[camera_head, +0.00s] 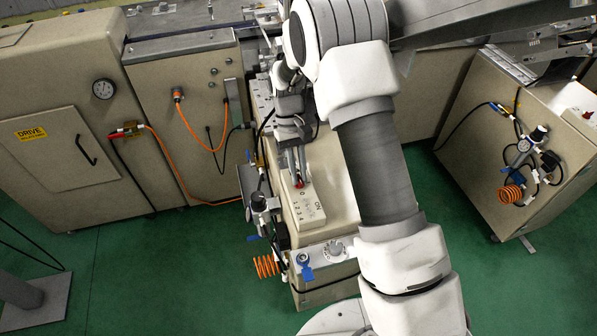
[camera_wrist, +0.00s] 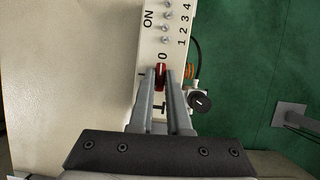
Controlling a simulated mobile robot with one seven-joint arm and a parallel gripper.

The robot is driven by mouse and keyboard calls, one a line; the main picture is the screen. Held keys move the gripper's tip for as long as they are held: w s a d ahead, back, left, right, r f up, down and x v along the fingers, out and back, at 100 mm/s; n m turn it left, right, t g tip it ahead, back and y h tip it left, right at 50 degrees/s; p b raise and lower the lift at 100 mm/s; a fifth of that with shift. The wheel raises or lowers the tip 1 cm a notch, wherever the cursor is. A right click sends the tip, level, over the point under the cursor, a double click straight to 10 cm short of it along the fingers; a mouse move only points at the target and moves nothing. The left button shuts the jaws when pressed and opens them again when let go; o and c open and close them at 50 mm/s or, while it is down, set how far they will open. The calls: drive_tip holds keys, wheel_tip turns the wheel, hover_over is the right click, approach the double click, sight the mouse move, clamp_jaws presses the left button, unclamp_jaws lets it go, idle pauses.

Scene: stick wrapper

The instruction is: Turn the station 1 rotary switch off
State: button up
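The station 1 rotary switch is a red knob (camera_wrist: 160,75) on a pale control panel (camera_wrist: 150,48). In the head view the red knob (camera_head: 299,184) shows just below my fingertips. In the wrist view its handle runs up and down the picture, lined up with the "0" mark; a short mark sits to its left. My gripper (camera_wrist: 161,78) has one finger on each side of the knob, with little or no gap visible. In the head view my gripper (camera_head: 297,168) points down at the panel. The fingers hide part of the knob's base.
Toggle switches (camera_wrist: 165,28) marked "ON" and 1 to 4 line the panel beside the knob. A black knob (camera_wrist: 200,101) and an orange coiled hose (camera_head: 266,266) are at the station's side. A blue valve (camera_head: 304,268) is near its front. Green floor is open on both sides.

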drive_tip(key=o, duration=0.4)
drive_tip(key=shift+o, duration=0.2)
drive_tip(key=p+v, duration=0.2)
drive_tip(key=v, duration=1.5)
drive_tip(key=shift+r, duration=0.2)
